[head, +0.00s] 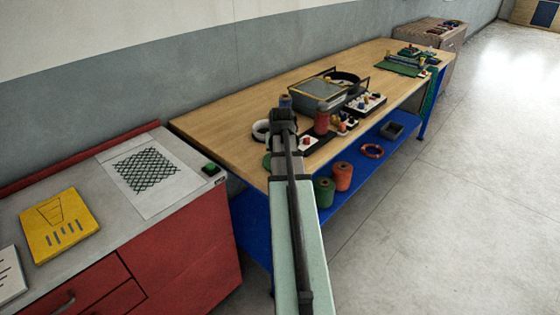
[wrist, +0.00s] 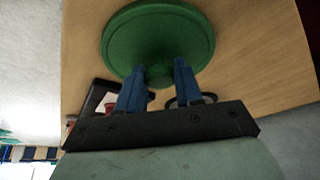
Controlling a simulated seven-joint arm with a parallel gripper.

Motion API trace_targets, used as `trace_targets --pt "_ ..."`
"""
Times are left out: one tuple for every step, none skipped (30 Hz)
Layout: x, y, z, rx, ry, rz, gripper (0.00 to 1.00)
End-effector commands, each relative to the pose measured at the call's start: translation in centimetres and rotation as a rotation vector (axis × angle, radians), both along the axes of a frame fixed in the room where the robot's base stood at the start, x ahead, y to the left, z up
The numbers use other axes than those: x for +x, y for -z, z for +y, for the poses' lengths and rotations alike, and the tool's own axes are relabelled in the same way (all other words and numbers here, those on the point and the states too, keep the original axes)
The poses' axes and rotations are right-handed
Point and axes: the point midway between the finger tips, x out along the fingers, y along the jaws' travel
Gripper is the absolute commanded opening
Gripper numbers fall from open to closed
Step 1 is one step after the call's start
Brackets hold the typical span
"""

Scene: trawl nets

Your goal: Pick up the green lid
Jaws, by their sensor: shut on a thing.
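The green lid (wrist: 158,35) is a round disc with a small knob, large in the wrist view. My gripper (wrist: 159,68) has its two blue fingers on either side of the knob and is shut on it. In the head view my gripper (head: 285,104) is over the near part of the wooden workbench. A sliver of green (head: 267,161) shows left of my arm there; I cannot tell whether it is the lid. I cannot tell whether the lid touches the bench.
The wooden workbench (head: 225,115) holds a grey bin (head: 318,95), a red spool (head: 321,122) and a white tray (head: 367,105) of small parts. Green (head: 323,191) and orange (head: 342,176) spools stand on the blue shelf below. A red cabinet (head: 190,255) is at left.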

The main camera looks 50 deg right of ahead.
Motion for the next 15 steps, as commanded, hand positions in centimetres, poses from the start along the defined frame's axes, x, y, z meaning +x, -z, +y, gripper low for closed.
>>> trace_targets --pt "0.00 0.00 0.00 0.000 0.000 0.000 0.23" --pt "0.00 0.00 0.00 0.000 0.000 0.000 0.21" --pt "0.00 0.00 0.00 0.000 0.000 0.000 0.17" --pt "0.00 0.00 0.00 0.000 0.000 0.000 0.14" --pt "0.00 0.00 0.00 0.000 0.000 0.000 0.11" --pt "0.00 0.00 0.00 0.000 0.000 0.000 0.07" --pt "0.00 -0.01 0.00 0.000 0.000 0.000 0.06" --pt "0.01 0.00 -0.01 0.000 0.000 0.000 0.05" --pt "0.00 -0.01 0.00 0.000 0.000 0.000 0.05" --pt "0.00 -0.01 0.00 0.000 0.000 0.000 0.05" --pt "0.00 -0.01 0.00 0.000 0.000 0.000 0.05" --pt "0.00 -0.01 0.00 0.000 0.000 0.000 0.05" --pt "0.00 -0.04 0.00 0.000 0.000 0.000 0.05" --pt "0.01 -0.08 -0.01 0.000 0.000 0.000 0.05" --pt "0.02 -0.20 -0.02 -0.001 0.000 -0.001 0.05"
